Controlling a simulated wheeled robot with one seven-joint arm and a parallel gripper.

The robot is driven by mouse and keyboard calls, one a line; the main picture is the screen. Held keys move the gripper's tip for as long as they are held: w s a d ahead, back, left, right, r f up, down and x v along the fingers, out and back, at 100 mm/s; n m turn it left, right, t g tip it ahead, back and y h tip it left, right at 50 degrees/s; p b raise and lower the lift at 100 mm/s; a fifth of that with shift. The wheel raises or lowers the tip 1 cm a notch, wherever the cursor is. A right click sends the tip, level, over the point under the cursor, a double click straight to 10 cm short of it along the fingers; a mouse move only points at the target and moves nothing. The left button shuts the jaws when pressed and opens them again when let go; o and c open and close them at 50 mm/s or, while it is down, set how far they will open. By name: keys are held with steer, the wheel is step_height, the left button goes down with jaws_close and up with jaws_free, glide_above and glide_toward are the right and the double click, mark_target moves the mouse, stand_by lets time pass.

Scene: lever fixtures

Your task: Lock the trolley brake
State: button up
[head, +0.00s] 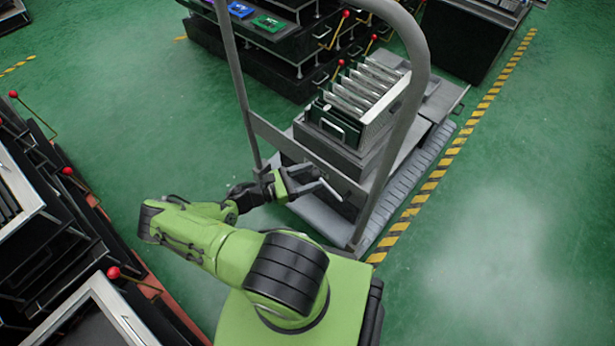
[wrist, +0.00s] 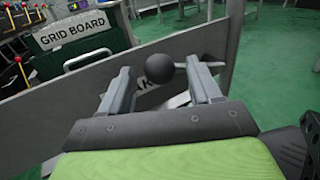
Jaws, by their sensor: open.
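The trolley (head: 262,130) stands in front of me, with a tall grey tube handle and a grey crossbar plate. A black ball knob (wrist: 160,68) shows in the wrist view in front of that plate. My gripper (head: 308,180) is open at the trolley's near side. In the wrist view its fingers (wrist: 158,75) stand either side of the knob; contact cannot be told.
The trolley carries a rack of upright panels (head: 362,95); a "GRID BOARD" sign (wrist: 70,33) shows behind the plate. Dark benches with red-knobbed levers stand at the left (head: 50,215) and back (head: 265,60). Green floor is clear right of the striped line (head: 430,185).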

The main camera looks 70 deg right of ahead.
steer(key=shift+c, duration=0.4)
jaws_close()
steer(key=shift+r, duration=0.1)
